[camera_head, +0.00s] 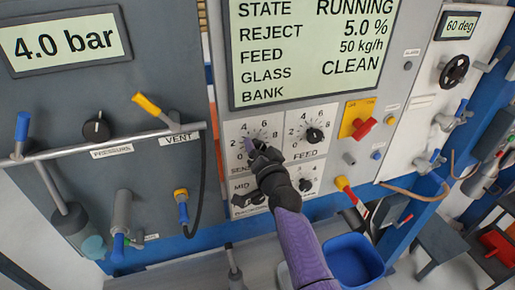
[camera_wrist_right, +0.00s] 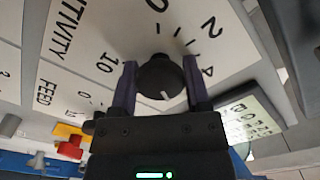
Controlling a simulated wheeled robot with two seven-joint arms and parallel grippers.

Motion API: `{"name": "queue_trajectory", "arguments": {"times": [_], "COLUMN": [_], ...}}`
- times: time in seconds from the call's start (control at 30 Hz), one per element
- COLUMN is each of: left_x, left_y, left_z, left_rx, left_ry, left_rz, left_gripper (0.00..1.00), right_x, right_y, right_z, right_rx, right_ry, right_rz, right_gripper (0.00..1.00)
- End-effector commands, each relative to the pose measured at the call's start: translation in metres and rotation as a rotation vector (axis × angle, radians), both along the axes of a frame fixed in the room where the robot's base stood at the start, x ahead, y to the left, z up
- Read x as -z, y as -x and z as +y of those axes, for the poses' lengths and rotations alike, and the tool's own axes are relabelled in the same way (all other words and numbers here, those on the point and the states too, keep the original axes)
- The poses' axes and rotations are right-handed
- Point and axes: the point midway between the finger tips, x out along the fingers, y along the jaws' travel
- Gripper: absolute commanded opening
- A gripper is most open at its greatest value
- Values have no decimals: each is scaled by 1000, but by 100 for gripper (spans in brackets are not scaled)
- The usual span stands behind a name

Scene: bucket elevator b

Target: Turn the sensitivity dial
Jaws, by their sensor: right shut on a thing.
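The sensitivity dial (camera_wrist_right: 160,80) is a round black knob with a white pointer line on a pale scale plate. In the wrist view the pointer line faces down towards my gripper body. My right gripper (camera_wrist_right: 161,74) has its two dark purple fingers on either side of the knob, shut on it. In the head view my right gripper (camera_head: 250,147) covers most of the dial, and the scale plate (camera_head: 237,129) shows around it. The label is partly hidden by my wrist. My left gripper is not in view.
The similar feed dial (camera_head: 314,135) sits just right of the sensitivity plate. A smaller knob (camera_head: 305,185) is below it. A status screen (camera_head: 315,50) is above. A red and yellow switch (camera_head: 362,125) and a red and yellow valve handle (camera_head: 345,188) stick out to the right.

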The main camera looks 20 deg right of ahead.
Motion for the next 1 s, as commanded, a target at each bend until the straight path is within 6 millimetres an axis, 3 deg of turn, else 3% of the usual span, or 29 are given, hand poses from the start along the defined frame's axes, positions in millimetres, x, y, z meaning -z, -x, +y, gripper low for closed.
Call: {"name": "queue_trajectory", "arguments": {"times": [0.23, 0.27, 0.4, 0.77, 1.0], "left_x": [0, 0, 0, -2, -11], "left_y": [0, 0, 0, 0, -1], "left_z": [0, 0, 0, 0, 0], "left_rx": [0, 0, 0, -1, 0], "left_ry": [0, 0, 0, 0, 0], "left_rz": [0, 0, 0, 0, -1], "left_gripper": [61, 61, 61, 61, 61], "right_x": [1, 1, 0, 0, 1], "right_y": [0, 0, 0, 7, 59], "right_z": [0, 0, 0, 0, -2], "right_rx": [0, 0, -1, 0, 1], "right_ry": [0, 0, 1, 1, 1], "right_rz": [1, 1, 1, 1, 3], "right_gripper": [2, 67, 96, 96, 96]}}
